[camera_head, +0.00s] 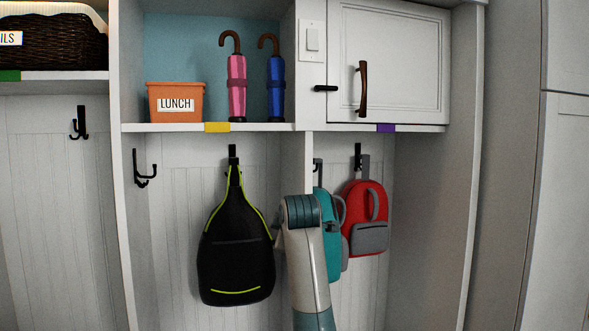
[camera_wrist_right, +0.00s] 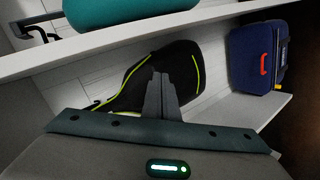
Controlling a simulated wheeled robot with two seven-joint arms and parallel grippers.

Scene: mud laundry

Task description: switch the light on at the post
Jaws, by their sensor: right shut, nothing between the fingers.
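The light switch (camera_head: 312,39) is a white rocker on a white plate, on the upright post (camera_head: 311,75) between the blue-backed cubby and the closed cabinet in the head view. Nothing covers it there, and I cannot tell whether it is on or off. My right gripper (camera_wrist_right: 163,80) shows in the right wrist view, fingers shut and empty. Behind them is the black backpack (camera_wrist_right: 190,75); the switch is not in that view. One of my arm links rises at the bottom middle of the head view, below the switch. My left gripper is in neither view.
The cabinet door (camera_head: 395,60) has a brown handle (camera_head: 363,88). Pink (camera_head: 237,85) and blue (camera_head: 275,85) umbrellas and an orange lunch bin (camera_head: 175,104) stand left of the post. Black (camera_head: 235,255), teal (camera_head: 328,250) and red (camera_head: 362,205) backpacks hang below the shelf (camera_head: 270,127).

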